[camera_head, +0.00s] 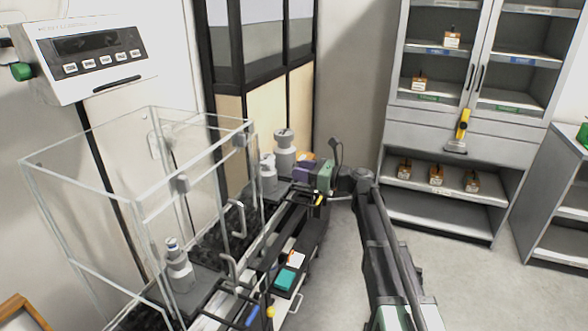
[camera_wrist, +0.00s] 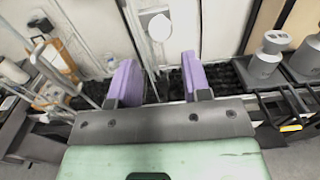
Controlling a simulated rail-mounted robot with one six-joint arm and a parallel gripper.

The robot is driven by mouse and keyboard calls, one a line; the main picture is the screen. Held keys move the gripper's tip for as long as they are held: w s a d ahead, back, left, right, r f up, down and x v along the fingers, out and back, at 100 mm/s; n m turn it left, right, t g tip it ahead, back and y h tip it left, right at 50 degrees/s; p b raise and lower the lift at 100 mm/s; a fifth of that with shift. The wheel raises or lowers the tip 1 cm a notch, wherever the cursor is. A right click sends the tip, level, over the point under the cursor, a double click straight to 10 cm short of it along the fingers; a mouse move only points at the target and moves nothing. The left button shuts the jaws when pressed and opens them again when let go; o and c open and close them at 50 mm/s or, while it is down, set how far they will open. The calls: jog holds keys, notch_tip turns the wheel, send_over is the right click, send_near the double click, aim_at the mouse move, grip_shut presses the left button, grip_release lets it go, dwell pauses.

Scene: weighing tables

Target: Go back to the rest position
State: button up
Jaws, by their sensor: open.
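My gripper (camera_head: 302,170) is at the end of my outstretched arm in the head view, beside the grey weights at the far end of the table. Its two purple fingers stand apart in the wrist view (camera_wrist: 160,80), with nothing held between them. A large grey knobbed weight (camera_head: 284,150) and a smaller one (camera_head: 268,175) stand just left of my gripper in the head view. In the wrist view grey weights (camera_wrist: 268,58) are to the right, apart from the fingers. No mark of a rest position shows.
A clear-walled enclosure (camera_head: 150,205) holds a grey weight (camera_head: 179,272) at left. A display panel (camera_head: 88,58) hangs above it. A grey cabinet (camera_head: 450,120) with small labelled items stands at the back right. The floor (camera_head: 460,285) right of my arm is clear.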

jog(key=s+f+n+g+h, duration=0.4)
jog(key=s+f+n+h, duration=0.1)
jog(key=s+f+n, duration=0.7)
jog(key=s+d+f+n+g+h, duration=0.1)
jog(key=s+d+n+h, duration=0.4)
jog(key=s, duration=0.5)
jog(key=s+d+f+n+g+h, duration=0.2)
jog(key=s+d+f+n+h, duration=0.2)
jog(key=s, duration=0.5)
jog(key=shift+s+d+f+n+g+h, duration=0.15)
jog(key=shift+s+d+n+g+h, duration=0.2)
jog(key=shift+d+n+h, duration=0.55)
jog(key=shift+a+h, duration=0.25)
jog(key=shift+h, duration=0.05)
